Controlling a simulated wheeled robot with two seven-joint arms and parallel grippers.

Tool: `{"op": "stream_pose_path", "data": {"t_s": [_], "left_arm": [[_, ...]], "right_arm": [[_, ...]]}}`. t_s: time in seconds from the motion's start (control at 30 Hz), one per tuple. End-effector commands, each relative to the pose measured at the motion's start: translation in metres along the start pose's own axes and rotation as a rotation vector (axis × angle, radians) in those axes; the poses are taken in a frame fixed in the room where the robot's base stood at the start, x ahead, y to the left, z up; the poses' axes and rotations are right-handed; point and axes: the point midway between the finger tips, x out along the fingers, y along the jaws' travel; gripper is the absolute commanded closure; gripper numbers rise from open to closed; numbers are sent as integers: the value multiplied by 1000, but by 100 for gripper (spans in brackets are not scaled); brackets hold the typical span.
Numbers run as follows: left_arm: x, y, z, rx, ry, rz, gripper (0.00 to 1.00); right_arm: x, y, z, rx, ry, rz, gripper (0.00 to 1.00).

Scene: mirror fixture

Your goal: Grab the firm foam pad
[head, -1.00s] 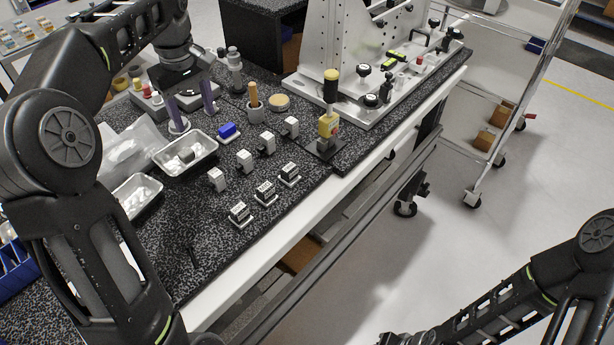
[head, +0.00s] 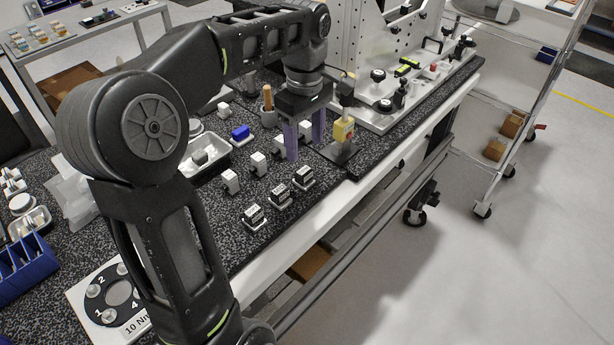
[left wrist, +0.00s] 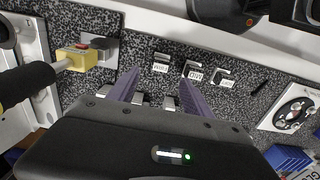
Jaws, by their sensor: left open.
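Three small dark-topped blocks with white labelled fronts stand in a row near the table's front edge: a left one (head: 255,215), a middle one (head: 279,199) and a right one (head: 303,179). They also show in the left wrist view, the right one being the block nearest the yellow tool (left wrist: 160,64). My right gripper is out of view.
Pale blocks (head: 230,182) form a second row. A yellow tool on a stand (head: 343,131) is close right of my fingers. A metal tray (head: 213,168) and blue block (head: 240,132) lie behind. A numbered disc plate (head: 112,303) lies front left.

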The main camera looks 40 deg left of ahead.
Motion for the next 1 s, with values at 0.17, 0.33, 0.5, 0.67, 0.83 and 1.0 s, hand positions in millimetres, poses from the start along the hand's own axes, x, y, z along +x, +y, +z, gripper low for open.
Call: {"op": "stream_pose_path", "data": {"t_s": [0.17,0.33,0.5,0.67,0.83,1.0], "left_arm": [[2,0,0,1,0,-1,42],[18,0,0,1,0,-3,42],[26,0,0,2,1,0,42],[26,0,0,2,0,0,42],[33,-1,-1,2,0,-2,42],[57,-3,-2,2,-2,-5,42]], "right_arm": [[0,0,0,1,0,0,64],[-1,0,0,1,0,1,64],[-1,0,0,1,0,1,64],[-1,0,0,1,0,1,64],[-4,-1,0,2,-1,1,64],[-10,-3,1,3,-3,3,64]]}}
